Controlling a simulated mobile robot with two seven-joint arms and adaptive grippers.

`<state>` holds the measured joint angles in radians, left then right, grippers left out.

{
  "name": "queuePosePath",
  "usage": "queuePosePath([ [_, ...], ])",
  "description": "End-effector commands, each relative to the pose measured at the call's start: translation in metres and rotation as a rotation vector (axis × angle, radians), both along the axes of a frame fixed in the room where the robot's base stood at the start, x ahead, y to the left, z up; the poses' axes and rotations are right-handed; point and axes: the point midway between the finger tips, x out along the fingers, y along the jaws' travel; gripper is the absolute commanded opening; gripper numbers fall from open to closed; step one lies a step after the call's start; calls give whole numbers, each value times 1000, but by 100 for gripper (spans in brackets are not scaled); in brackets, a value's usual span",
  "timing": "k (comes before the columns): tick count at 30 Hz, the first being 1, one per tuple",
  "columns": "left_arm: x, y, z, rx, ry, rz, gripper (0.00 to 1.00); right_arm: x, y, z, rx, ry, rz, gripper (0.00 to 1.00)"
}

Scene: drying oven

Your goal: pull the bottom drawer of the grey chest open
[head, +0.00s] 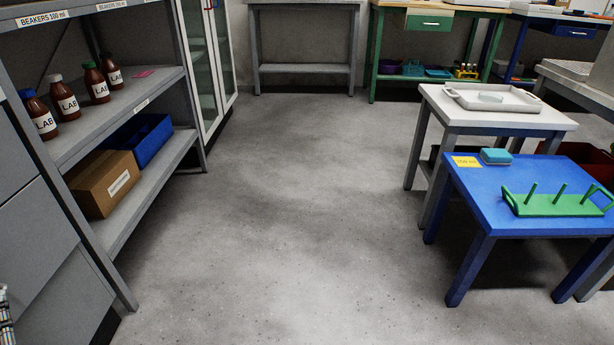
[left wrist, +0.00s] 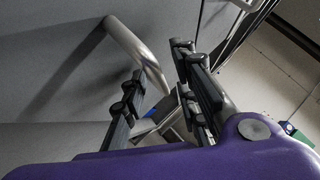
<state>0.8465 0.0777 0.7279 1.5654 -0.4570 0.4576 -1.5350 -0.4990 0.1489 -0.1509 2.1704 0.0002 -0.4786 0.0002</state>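The grey chest (head: 32,235) stands at the left edge of the head view, and only part of its drawer fronts shows. Its lowest visible front (head: 68,300) looks shut. In the left wrist view a round metal bar handle (left wrist: 138,48) stands out from a grey front (left wrist: 50,60). My left gripper (left wrist: 162,105) is open, with one finger on each side of the handle's near end. I cannot tell whether a finger touches it. Which drawer this handle belongs to is not clear. My right gripper is in neither view.
A grey shelf rack (head: 165,185) with brown bottles, a cardboard box (head: 103,184) and a blue bin (head: 138,140) stands beside the chest. A blue table (head: 500,195) and a white table (head: 490,118) stand at the right. The floor between is clear.

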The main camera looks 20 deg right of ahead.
Motion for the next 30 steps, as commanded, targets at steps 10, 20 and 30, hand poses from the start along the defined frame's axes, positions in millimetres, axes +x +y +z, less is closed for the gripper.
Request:
queuePosePath([
  [10, 2, -2, 1, -1, 0, 1, 28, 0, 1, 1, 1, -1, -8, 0],
  [20, 2, -1, 1, 0, 1, 2, 0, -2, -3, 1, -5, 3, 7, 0],
  [30, 1, -1, 1, 1, 2, 2, 0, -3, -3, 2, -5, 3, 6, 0],
])
